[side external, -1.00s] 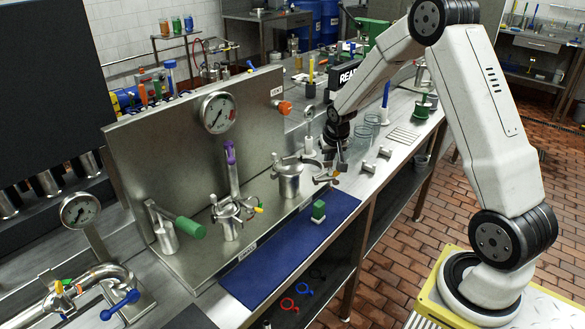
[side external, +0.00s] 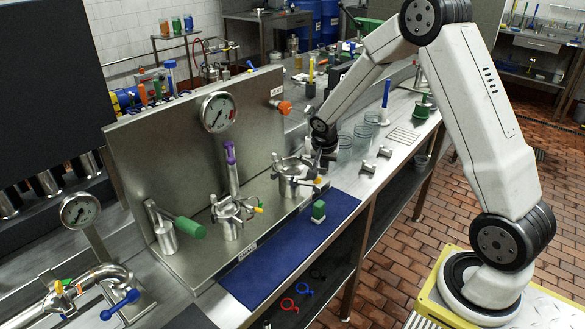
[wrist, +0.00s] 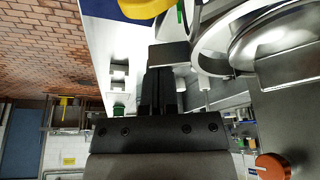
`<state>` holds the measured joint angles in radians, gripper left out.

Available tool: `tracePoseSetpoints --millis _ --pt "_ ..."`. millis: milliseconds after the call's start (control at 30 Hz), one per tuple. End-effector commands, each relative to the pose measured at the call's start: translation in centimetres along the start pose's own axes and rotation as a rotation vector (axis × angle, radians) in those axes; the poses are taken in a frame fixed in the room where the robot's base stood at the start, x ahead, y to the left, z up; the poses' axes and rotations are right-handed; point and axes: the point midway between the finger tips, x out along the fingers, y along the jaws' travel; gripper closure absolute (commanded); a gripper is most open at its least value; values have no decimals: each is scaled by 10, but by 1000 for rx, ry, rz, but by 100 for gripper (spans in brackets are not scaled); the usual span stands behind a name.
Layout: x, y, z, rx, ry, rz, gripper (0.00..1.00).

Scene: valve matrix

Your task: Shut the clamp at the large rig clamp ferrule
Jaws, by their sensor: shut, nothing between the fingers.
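The large rig clamp ferrule (side external: 289,184) is a steel cylinder on the right of the rig's tray, with a metal clamp (side external: 293,164) around its top. The clamp's yellow-tipped part (side external: 317,181) stands at the ferrule's right side. My gripper (side external: 317,169) is shut and empty beside it; contact is not clear. In the wrist view my gripper's fingers (wrist: 168,75) are beside the curved steel ring (wrist: 208,55), with the yellow tip (wrist: 145,8) at the top edge. Whether the clamp is fully closed is hidden.
A smaller clamped ferrule (side external: 231,222) stands to the left. An upright steel panel (side external: 150,170) with a gauge (side external: 217,112) and an orange knob (side external: 285,107) is behind. Glass beakers (side external: 362,135) stand to the right.

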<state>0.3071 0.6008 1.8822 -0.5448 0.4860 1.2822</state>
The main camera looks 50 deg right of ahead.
Motion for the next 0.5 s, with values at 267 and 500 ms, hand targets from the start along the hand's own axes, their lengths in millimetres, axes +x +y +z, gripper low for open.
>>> tracePoseSetpoints --millis 267,500 --pt "-4 -8 13 171 0 60 100" --pt "-7 -16 22 324 -1 114 100"
